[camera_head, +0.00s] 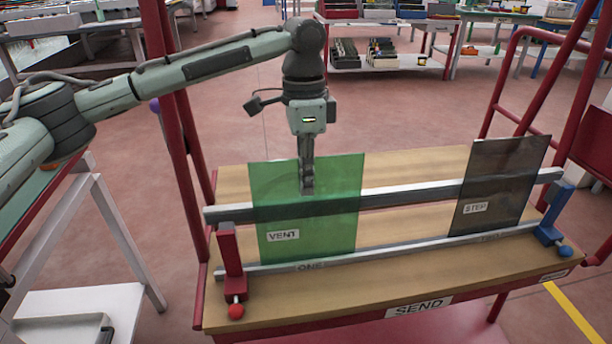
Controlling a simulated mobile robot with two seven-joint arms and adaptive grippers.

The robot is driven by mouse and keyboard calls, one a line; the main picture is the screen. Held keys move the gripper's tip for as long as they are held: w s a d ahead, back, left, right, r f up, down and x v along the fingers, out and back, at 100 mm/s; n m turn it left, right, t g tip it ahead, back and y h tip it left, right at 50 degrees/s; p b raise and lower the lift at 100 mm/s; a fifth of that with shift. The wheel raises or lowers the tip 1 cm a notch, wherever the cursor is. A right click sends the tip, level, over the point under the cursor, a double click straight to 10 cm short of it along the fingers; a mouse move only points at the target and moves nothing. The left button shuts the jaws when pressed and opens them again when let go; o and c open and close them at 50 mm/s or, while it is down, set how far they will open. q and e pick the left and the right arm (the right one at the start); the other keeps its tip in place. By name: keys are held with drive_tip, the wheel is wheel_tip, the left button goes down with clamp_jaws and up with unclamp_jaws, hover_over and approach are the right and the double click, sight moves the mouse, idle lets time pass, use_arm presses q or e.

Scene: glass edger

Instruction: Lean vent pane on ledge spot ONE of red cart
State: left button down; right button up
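The vent pane (335,215) is a green see-through sheet with a white VENT label. It stands nearly upright against the grey rail of the red cart (240,318), its lower edge at the front ledge (400,245) by the mark ONE (310,266). I cannot tell whether the lower edge touches the ledge. My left gripper (307,188) comes down from above at the pane's top edge, its narrow fingers together on the glass. The far finger is hard to make out. My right gripper is out of view.
A dark STEP pane (498,190) leans on the rail at the right end. A red post with a knob (235,310) and a blue one (565,250) bound the ledge. The ledge between the panes is clear. Red uprights flank the cart.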

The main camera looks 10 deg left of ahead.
use_arm(q)
drive_tip(key=c, duration=1.6)
unclamp_jaws()
drive_tip(key=shift+c, duration=0.2)
drive_tip(key=shift+f, duration=0.15)
